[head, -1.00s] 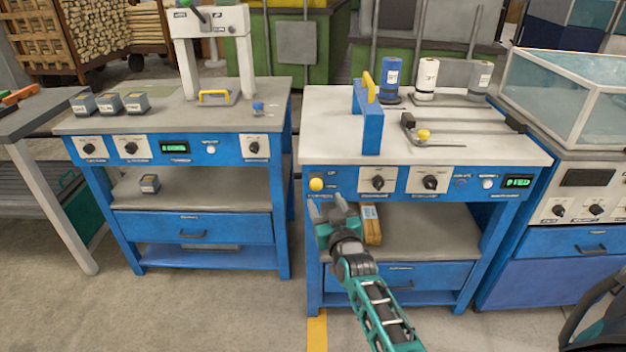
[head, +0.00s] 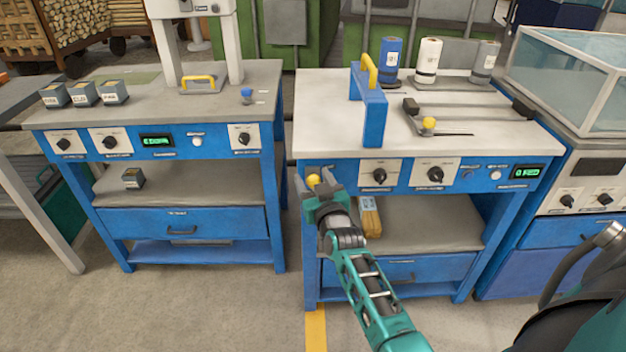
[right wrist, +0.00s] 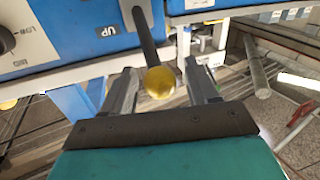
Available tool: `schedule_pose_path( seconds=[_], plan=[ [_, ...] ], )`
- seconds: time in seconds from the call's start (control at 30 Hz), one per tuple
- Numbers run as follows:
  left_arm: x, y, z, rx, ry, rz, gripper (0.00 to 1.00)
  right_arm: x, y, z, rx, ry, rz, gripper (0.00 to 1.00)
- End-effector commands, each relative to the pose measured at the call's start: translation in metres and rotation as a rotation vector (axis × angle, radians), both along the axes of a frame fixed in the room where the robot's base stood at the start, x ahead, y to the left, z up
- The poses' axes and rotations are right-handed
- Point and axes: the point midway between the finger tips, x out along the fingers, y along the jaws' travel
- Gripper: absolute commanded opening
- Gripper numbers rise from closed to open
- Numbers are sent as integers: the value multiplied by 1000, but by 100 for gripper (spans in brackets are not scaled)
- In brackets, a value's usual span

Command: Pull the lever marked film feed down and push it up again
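A lever with a yellow ball knob (head: 313,181) sits at the left end of the blue front panel of the right-hand workbench. In the right wrist view its dark rod runs down to the yellow knob (right wrist: 160,82), beside a label reading "UP" (right wrist: 106,31). I cannot read "film feed" here. My right gripper (head: 321,189) is at the knob, and its fingers hide part of the panel. In the right wrist view the right gripper (right wrist: 162,88) is open, with the knob between its fingers and gaps on both sides. My left gripper is not in view.
The same panel holds black rotary knobs (head: 379,175) and a green display (head: 527,173). A blue frame with a yellow handle (head: 373,118) and several spools (head: 428,62) stand on the bench top (head: 320,115). A wooden block (head: 370,222) lies on the shelf below.

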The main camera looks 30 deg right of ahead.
Motion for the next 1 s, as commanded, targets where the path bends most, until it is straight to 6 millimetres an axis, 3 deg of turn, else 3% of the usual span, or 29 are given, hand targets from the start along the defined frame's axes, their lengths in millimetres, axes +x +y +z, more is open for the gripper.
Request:
schedule_pose_path(
  seconds=[0.07, 0.6, 1.0],
  plan=[
    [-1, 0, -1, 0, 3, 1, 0, 0, 0, 0, 0, 0, 0, 53],
    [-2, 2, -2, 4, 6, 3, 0, 0, 0, 0, 0, 0, 0, 1],
    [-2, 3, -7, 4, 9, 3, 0, -1, 0, -3, -5, -7, 1, 0]
  ],
)
